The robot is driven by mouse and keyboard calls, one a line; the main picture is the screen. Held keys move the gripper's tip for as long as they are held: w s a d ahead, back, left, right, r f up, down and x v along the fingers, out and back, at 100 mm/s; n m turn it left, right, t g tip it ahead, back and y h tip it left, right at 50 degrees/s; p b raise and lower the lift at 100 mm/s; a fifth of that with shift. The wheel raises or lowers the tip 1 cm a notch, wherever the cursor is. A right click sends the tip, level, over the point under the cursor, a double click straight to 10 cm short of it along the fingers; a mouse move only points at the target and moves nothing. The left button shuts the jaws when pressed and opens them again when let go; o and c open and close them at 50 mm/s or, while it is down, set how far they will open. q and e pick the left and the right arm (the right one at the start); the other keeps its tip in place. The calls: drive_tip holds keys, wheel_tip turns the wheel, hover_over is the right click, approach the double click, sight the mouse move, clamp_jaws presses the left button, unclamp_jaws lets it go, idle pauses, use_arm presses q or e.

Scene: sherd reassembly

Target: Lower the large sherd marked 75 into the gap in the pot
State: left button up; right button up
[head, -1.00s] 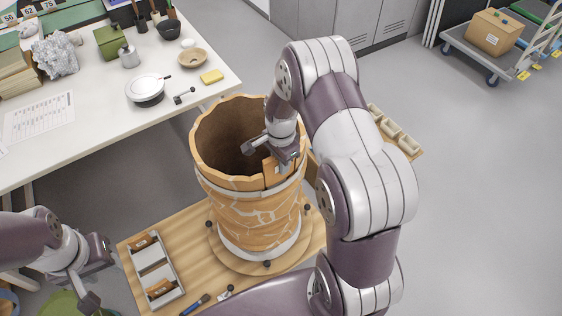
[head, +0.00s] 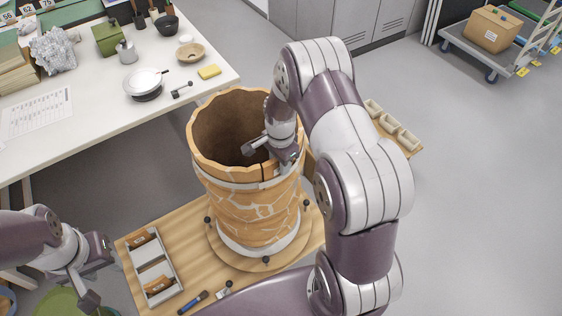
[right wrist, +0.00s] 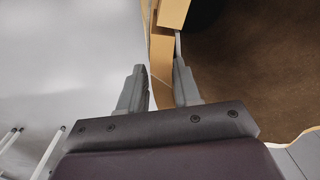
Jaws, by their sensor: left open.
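The pot (head: 225,175) is a tall, cracked orange-tan vessel standing upright on a round wooden base, with pale bands around it. The large sherd (head: 269,171) is at the near right side of its rim, partly hidden by my right gripper (head: 276,153); no mark 75 is legible. In the right wrist view, the fingers of my right gripper (right wrist: 161,92) are on either side of the sherd's edge (right wrist: 161,62), close against it. The pot's wall (right wrist: 175,12) is just beyond, and a narrow seam shows. My left gripper (head: 99,275) is open and empty, away from the pot.
A divided tray (head: 153,268) with small sherds lies on the wooden board (head: 200,270), near a blue-handled tool (head: 193,302). A white table (head: 100,125) with a pan (head: 146,82) and sponge (head: 209,72) stands behind left. Small bins (head: 392,125) are at right.

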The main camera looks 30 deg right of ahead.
use_arm(q)
drive_tip(key=shift+f, duration=0.25)
use_arm(e)
drive_tip(key=shift+s+a+f, duration=0.25)
drive_tip(key=shift+s+f, duration=0.2)
drive_tip(key=shift+f, duration=0.35)
drive_tip(key=r, duration=0.2)
drive_tip(key=w+r, duration=0.1)
drive_tip(key=r, duration=0.3)
drive_tip(key=shift+w+d, duration=0.15)
drive_tip(key=shift+w, duration=0.2)
drive_tip(key=r, duration=0.2)
drive_tip(key=s+r, duration=0.1)
drive_tip(key=r, duration=0.4)
drive_tip(key=shift+s+r+p, duration=0.15)
drive_tip(key=shift+r+p, duration=0.2)
drive_tip(key=shift+r, duration=0.05)
use_arm(q)
drive_tip(key=shift+w+r, duration=0.15)
drive_tip(key=shift+w, duration=0.55)
use_arm(e)
drive_tip(key=shift+r, duration=0.2)
use_arm(q)
drive_tip(key=shift+s, duration=0.1)
drive_tip(key=shift+d, duration=0.1)
